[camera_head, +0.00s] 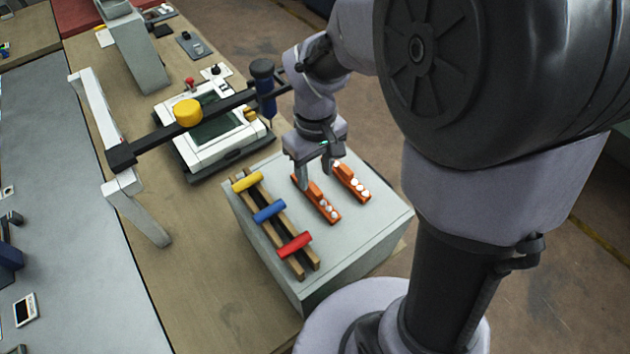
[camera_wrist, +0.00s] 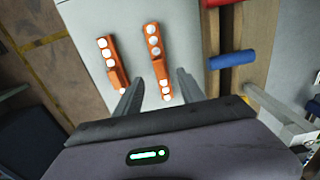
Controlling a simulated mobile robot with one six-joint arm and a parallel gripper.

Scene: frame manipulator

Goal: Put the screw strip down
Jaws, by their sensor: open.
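Two orange screw strips with white round screw heads lie side by side on the top of a grey box (camera_head: 375,226). One strip (camera_head: 321,203) is nearer the wooden rack; it also shows in the wrist view (camera_wrist: 158,63). The other strip (camera_head: 351,182) lies to its right, and on the left in the wrist view (camera_wrist: 110,58). My gripper (camera_head: 316,180) is open, low over the box top. In the wrist view its fingers (camera_wrist: 161,78) stand on either side of the rack-side strip, apart from it. I cannot tell the exact height.
A wooden rack (camera_head: 284,243) with yellow, blue and red cylinders lies along the box's left side. A white device (camera_head: 212,130) stands on the wooden table behind. A grey frame with a dark bar (camera_head: 155,140) and yellow knob stands at left. The box's front right top is clear.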

